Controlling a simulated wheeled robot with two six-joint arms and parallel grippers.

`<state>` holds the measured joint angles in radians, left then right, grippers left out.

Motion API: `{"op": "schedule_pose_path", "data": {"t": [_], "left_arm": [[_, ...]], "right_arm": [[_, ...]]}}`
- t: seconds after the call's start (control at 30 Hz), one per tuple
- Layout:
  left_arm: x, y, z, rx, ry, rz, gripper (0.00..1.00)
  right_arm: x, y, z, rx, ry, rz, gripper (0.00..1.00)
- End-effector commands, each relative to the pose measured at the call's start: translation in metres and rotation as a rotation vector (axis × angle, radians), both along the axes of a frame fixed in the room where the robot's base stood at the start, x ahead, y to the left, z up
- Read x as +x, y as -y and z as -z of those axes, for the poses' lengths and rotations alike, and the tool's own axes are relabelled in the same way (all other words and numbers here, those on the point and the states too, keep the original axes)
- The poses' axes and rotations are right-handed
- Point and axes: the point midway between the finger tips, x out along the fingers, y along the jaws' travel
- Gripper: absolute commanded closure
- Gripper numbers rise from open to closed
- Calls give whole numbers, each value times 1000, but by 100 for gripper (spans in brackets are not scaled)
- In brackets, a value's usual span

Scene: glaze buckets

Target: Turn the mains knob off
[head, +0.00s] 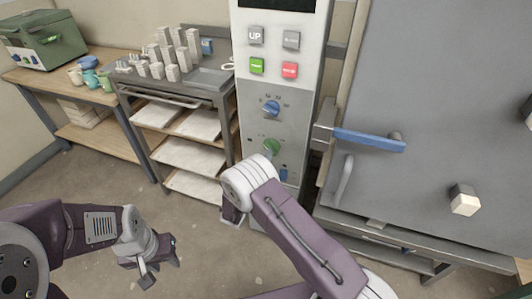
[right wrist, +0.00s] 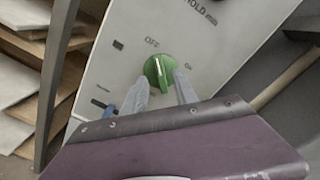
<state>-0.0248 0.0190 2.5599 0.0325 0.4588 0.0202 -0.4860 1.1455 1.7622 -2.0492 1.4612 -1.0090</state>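The green mains knob (right wrist: 159,71) sits on the grey control panel (right wrist: 220,52), with OFF printed above it and ON at its upper right. Its white pointer line points up, close to the OFF label. The knob also shows in the head view (head: 271,146), just above my right wrist. My right gripper (right wrist: 162,82) is open, with one finger on each side of the knob; I cannot tell whether they touch it. In the head view its fingers are hidden behind my wrist. My left gripper (head: 162,273) is open and empty, low above the floor at the left.
A blue knob (head: 271,108) is above the green one, with green (head: 257,66) and red (head: 290,70) buttons higher up. A blue-handled latch (head: 370,140) crosses the grey kiln door (head: 440,90) at the right. A shelf cart (head: 190,158) stands left of the panel. Floor at left is clear.

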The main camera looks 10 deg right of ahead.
Motion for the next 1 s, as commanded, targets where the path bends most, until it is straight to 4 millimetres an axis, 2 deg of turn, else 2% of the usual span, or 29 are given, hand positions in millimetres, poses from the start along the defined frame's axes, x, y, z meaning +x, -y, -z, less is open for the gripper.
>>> {"op": "schedule_pose_path", "data": {"t": [0.1, 0.3, 0.83, 0.93, 0.97, 1.0], "left_arm": [[0, 0, -5, 0, 0, 0, 64], [0, 0, -7, 0, 0, 0, 64], [0, 0, -7, 0, 0, 0, 64], [0, 0, -7, 0, 0, 0, 64], [0, 0, -7, 0, 0, 0, 64], [0, 0, -7, 0, 0, 0, 64]], "right_arm": [[-23, -18, -1, -1, -2, -6, 65], [-48, -34, -1, 0, 0, -4, 65], [-52, -35, 0, 0, 0, 0, 65], [-58, -18, -3, 52, -1, 66, 65], [-63, -4, -5, 90, -1, 118, 65], [-74, 18, -7, 164, 3, 211, 65]]}}
